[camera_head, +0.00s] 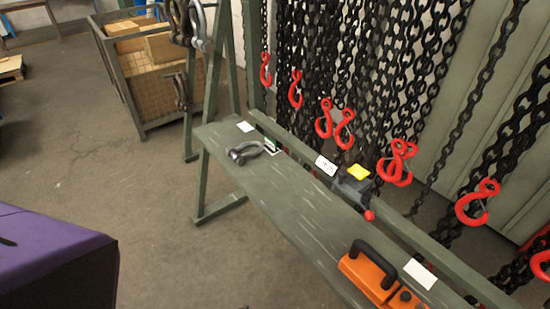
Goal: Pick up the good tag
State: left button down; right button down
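Several small tags or cards lie on the green bench (290,205). A white tag with dark print (326,165) lies near the bench's back edge. A yellow tag (359,172) is just right of it, by a dark grey device with a red knob (369,214). A plain white card (420,274) lies near an orange tool, and another white card (245,127) is at the far left end. The print is too small to read, so I cannot tell which is the good tag. Neither of my grippers is in view.
A grey shackle (244,152) lies on the bench's left part; an orange tool with a black handle (370,271) is at its near end. Black chains with red hooks (397,162) hang behind. A mesh crate (155,85) stands behind left. Floor in front is clear.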

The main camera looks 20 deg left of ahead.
aim_at(270, 146)
jog(key=i+j+z, duration=0.15)
jog(key=j+z, duration=0.2)
jog(key=j, duration=0.8)
jog(key=j+z, duration=0.35)
jog(key=j, duration=0.75)
jog(key=j+z, duration=0.15)
jog(key=j, duration=0.3)
jog(key=i+j+z, duration=0.15)
jog(key=j, duration=0.3)
jog(key=i, duration=0.3)
